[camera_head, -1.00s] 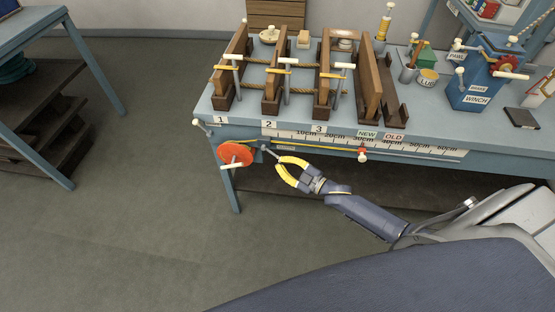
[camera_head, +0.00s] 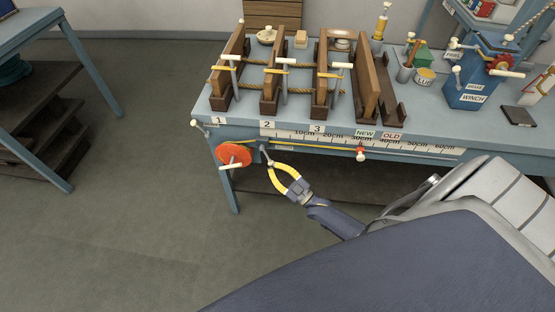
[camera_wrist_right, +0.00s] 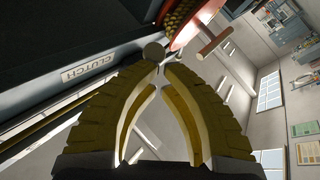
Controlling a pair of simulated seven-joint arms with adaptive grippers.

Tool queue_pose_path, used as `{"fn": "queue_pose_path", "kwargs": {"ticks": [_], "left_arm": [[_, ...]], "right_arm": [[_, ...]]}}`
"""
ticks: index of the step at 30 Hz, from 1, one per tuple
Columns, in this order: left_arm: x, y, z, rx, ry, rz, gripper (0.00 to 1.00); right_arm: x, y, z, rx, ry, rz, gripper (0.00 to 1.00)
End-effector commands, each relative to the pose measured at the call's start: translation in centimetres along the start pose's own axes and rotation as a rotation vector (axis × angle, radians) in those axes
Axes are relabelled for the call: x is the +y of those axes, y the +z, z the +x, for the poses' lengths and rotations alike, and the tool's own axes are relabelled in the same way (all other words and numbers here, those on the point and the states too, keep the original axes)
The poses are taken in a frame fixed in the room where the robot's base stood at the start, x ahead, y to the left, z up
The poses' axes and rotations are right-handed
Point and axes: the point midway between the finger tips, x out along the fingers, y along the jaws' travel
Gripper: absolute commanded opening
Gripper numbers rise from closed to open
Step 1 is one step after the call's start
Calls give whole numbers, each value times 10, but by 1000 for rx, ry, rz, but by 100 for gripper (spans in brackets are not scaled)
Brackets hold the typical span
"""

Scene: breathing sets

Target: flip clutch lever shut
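The clutch lever (camera_head: 264,152) is a short grey lever on the front of the bench, just right of a red crank wheel (camera_head: 231,154). It slants downward, its lower end at my fingertips. In the right wrist view its round grey knob (camera_wrist_right: 154,52) sits at the fingertips, near the CLUTCH label (camera_wrist_right: 88,70). My right gripper (camera_head: 271,167) has yellow fingers bowed into a loop, with tips nearly together at the lever end; it also fills the right wrist view (camera_wrist_right: 160,68). It looks shut on the lever, though the exact contact is partly hidden. My left gripper is not in view.
The bench (camera_head: 420,125) carries wooden frames with rope (camera_head: 272,80), a blue winch (camera_head: 478,75) and small tins. A ruler strip with a red-and-white pointer (camera_head: 360,153) runs along its front. The floor (camera_head: 130,220) left of my arm is clear.

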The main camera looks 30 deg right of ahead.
Motion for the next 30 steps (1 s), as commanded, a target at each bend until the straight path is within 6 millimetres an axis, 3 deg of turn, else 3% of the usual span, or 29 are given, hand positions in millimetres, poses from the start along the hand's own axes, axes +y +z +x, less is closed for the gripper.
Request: {"fn": "queue_pose_path", "kwargs": {"ticks": [13, 20, 26, 30], "left_arm": [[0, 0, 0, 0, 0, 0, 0], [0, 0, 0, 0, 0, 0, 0], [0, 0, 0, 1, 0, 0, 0], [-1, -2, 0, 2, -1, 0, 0]], "right_arm": [[-2, 4, 0, -3, 5, -4, 0], [-4, -4, -6, -2, -1, -1, 0], [-10, -24, -21, 4, -14, 3, 0], [-10, -23, -49, 1, -14, 3, 0]]}}
